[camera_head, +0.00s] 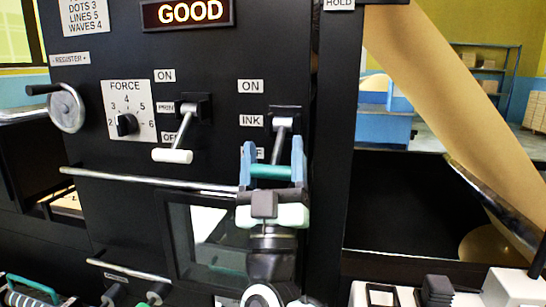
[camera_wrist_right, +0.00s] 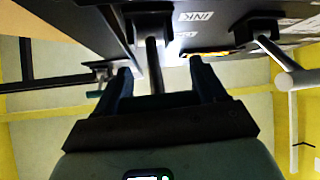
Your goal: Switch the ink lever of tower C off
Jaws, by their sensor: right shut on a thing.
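The ink lever has a bracket at the right of the black panel, and its pale shaft (camera_head: 279,140) points down from it. An ON label (camera_head: 250,86) is above, an INK label (camera_head: 251,121) beside the bracket, and the lower label is mostly hidden behind my gripper. My right gripper (camera_head: 272,152) has its blue fingers on either side of the lever's teal grip (camera_head: 271,172) and is shut on it. In the wrist view the lever shaft (camera_wrist_right: 154,65) runs between the fingertips (camera_wrist_right: 158,75). My left gripper is out of view. No tower letter is readable.
The print lever (camera_head: 172,156), with a white grip, hangs down to the left. A force knob (camera_head: 126,124), a handwheel (camera_head: 67,108) and a metal rail (camera_head: 150,180) are further left. A GOOD display (camera_head: 190,12) is above. A brown paper web (camera_head: 440,80) slants down at right.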

